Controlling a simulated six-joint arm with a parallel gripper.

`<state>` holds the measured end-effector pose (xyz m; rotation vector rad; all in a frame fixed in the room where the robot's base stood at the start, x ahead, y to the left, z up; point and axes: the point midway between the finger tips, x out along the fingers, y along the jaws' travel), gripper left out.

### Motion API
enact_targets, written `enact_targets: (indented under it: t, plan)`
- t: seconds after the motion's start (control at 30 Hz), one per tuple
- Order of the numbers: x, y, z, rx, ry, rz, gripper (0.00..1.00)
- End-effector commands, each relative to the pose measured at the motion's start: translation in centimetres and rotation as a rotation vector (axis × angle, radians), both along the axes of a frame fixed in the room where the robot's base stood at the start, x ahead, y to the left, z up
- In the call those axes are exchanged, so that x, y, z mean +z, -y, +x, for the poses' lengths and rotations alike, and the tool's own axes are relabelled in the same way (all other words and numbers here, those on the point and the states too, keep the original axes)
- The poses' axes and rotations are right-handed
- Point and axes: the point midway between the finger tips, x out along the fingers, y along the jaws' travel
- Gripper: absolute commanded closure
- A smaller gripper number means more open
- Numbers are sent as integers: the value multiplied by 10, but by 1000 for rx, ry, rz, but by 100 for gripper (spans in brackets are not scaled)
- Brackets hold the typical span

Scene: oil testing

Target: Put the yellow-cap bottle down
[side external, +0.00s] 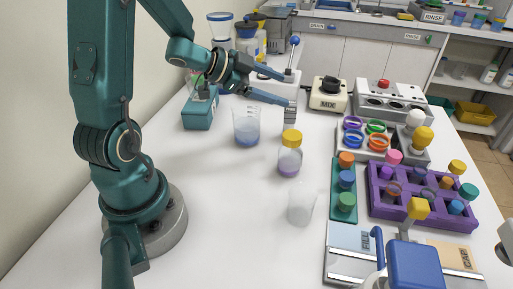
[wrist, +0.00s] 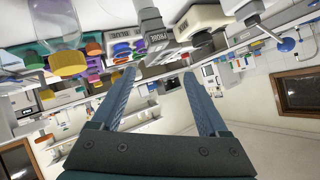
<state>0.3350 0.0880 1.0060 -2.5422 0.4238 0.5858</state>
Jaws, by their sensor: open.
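The yellow-cap bottle (side external: 289,160) stands upright on the white table in the side view, with purple liquid at its bottom. It also shows inverted at the upper left of the wrist view (wrist: 58,22), its yellow cap pointing down in that picture. My gripper (side external: 285,88) is above the table, behind the bottle and apart from it. Its fingers are spread wide in the wrist view (wrist: 158,76), with nothing held between them. The bottle lies outside the fingers.
A beaker of bluish liquid (side external: 246,128) stands left of the bottle, and a clear cup (side external: 301,205) stands in front. A grey probe (side external: 291,112) is close to my fingertips. A purple rack (side external: 385,208) and a green rack (side external: 336,208) are at right. Bare table lies at front left.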

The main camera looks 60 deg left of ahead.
Motion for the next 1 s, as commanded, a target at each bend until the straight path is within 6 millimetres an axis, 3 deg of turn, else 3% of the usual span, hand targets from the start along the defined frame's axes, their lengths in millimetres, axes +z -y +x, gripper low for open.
enact_targets:
  t: [0.03,0.13,0.3,0.47,0.7,0.83,1.0]
  plan:
    - [17,-2,8,81,23,63,23]
    - [42,-10,8,264,29,127,23]
    - [65,-2,-24,522,-43,100,23]
    - [57,37,-79,638,-220,-39,23]
    - [35,109,-155,576,-518,-228,23]
    - [32,126,-174,539,-594,-265,23]
    - [31,129,-178,533,-611,-273,23]
